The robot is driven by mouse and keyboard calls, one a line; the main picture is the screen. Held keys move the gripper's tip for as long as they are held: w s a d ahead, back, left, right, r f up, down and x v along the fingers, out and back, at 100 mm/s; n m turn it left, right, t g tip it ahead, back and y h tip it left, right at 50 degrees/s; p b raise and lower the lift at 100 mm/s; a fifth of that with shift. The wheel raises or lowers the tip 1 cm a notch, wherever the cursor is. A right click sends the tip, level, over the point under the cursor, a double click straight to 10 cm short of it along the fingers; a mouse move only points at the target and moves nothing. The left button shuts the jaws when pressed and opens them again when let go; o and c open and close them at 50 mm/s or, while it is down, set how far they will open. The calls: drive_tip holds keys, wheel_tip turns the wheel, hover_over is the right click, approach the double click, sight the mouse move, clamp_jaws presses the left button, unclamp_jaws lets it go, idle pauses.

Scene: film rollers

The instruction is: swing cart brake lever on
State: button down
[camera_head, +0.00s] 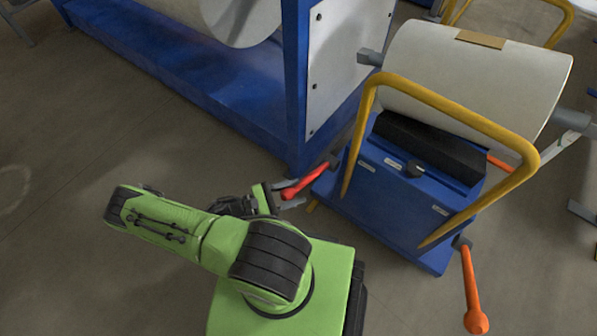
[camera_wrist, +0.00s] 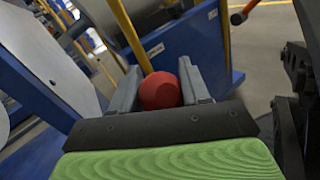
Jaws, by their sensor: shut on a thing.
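The blue cart (camera_head: 385,205) stands right of my arm, with a yellow handle frame (camera_head: 460,112) and a white film roll (camera_head: 480,75) on top. A red lever (camera_head: 308,181) sticks out from the cart's left side. An orange lever (camera_head: 471,285) hangs down at its right side. My gripper (camera_head: 290,193) is shut on the red lever near its free end. In the wrist view, the lever's red round knob (camera_wrist: 160,91) sits between the two grey fingers. Which lever is the brake is not readable from the small labels.
A large blue machine frame (camera_head: 190,75) with a white roller (camera_head: 235,18) stands at the back left, close to the cart's left side. Another cart's parts show at the right edge. The grey floor at the left is clear.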

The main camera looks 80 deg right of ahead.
drive_tip(key=shift+w+a+f+b, duration=0.1)
drive_tip(key=shift+a+f+b, duration=0.1)
drive_tip(key=shift+a+f, duration=0.4)
drive_tip(key=shift+w+a+f+b, duration=0.15)
drive_tip(key=shift+f+b, duration=0.1)
drive_tip(key=shift+f, duration=0.6)
drive_tip(key=shift+w+a+f+b, duration=0.1)
drive_tip(key=shift+a+f+b, duration=0.1)
drive_tip(key=shift+a+f, duration=0.4)
drive_tip(key=shift+d+f, duration=0.2)
drive_tip(key=c, duration=0.6)
unclamp_jaws()
drive_tip(key=shift+d, duration=0.1)
drive_tip(key=v, duration=1.5)
drive_tip(key=shift+w, duration=0.3)
